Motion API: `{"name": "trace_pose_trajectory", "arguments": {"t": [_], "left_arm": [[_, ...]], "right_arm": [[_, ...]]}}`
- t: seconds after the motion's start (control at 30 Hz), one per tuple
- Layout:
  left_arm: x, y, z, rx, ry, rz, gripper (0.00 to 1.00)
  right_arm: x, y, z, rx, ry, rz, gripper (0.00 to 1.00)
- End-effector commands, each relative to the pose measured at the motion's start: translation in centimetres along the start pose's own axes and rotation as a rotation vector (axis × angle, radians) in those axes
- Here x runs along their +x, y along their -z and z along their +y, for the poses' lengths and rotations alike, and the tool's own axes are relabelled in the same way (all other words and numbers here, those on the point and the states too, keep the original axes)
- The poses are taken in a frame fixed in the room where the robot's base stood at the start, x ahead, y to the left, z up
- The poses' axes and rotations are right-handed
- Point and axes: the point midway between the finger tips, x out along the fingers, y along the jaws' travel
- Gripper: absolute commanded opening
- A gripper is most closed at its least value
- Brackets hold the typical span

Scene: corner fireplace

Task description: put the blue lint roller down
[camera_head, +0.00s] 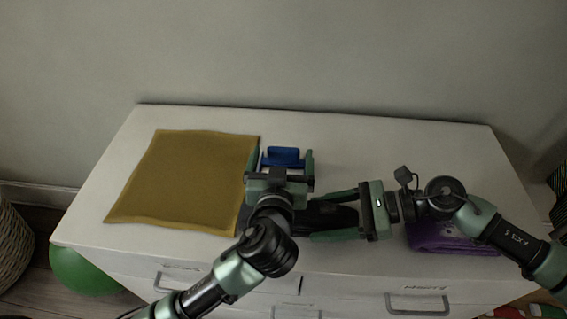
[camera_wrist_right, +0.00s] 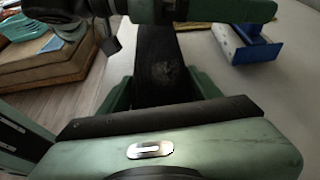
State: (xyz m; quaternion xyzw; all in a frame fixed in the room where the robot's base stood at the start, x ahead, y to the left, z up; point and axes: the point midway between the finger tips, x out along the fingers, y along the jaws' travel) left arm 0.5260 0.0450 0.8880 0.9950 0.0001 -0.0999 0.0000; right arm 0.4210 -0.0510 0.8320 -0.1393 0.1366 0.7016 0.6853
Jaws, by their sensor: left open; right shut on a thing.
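The blue lint roller (camera_head: 283,155) rests on the white dresser top (camera_head: 370,140), near its middle. In the right wrist view its blue and white parts (camera_wrist_right: 250,42) show on the surface. My left gripper (camera_head: 281,160) is open, with one finger on each side of the blue roller. I cannot tell if the fingers touch it. My right gripper (camera_head: 314,215) is shut on a dark, flat object (camera_head: 332,214), low over the front of the dresser. The black object (camera_wrist_right: 163,65) also shows between its fingers in the right wrist view. The left gripper hides part of the roller.
A mustard cloth (camera_head: 180,180) lies flat on the left of the dresser. A purple folded item (camera_head: 450,239) lies at the front right, partly behind my right arm. The back right of the top is clear. A green ball (camera_head: 85,272) is on the floor.

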Motion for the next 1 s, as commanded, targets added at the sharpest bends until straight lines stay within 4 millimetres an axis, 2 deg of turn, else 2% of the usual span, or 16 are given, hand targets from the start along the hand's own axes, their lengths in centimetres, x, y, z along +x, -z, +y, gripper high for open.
{"name": "trace_pose_trajectory", "arguments": {"t": [0.13, 0.37, 0.4, 0.7, 0.73, 1.0], "left_arm": [[1.6, 0.0, -0.1, 0.001, 0.0, 0.0, 0.94], [1.8, 0.0, 0.0, 0.0, 0.0, 0.0, 0.94], [1.8, 0.0, 0.0, 0.0, 0.0, 0.0, 0.91], [1.8, 0.0, 0.0, 0.0, 0.0, 0.0, 0.07], [1.8, 0.0, 0.0, 0.0, 0.0, 0.0, 0.01], [1.7, 0.4, 0.0, -0.003, 0.0, 0.002, 0.0]], "right_arm": [[0.0, -0.1, -0.1, -0.001, 0.001, -0.001, 0.04], [0.0, -0.1, 0.0, -0.001, 0.001, -0.001, 0.04], [0.0, -0.1, 0.0, -0.001, 0.001, -0.001, 0.04], [0.0, -0.1, 0.0, -0.001, 0.001, -0.001, 0.04], [0.0, -0.1, 0.0, -0.001, 0.001, -0.001, 0.04], [0.0, -0.1, 0.0, -0.001, 0.001, -0.001, 0.04]]}}
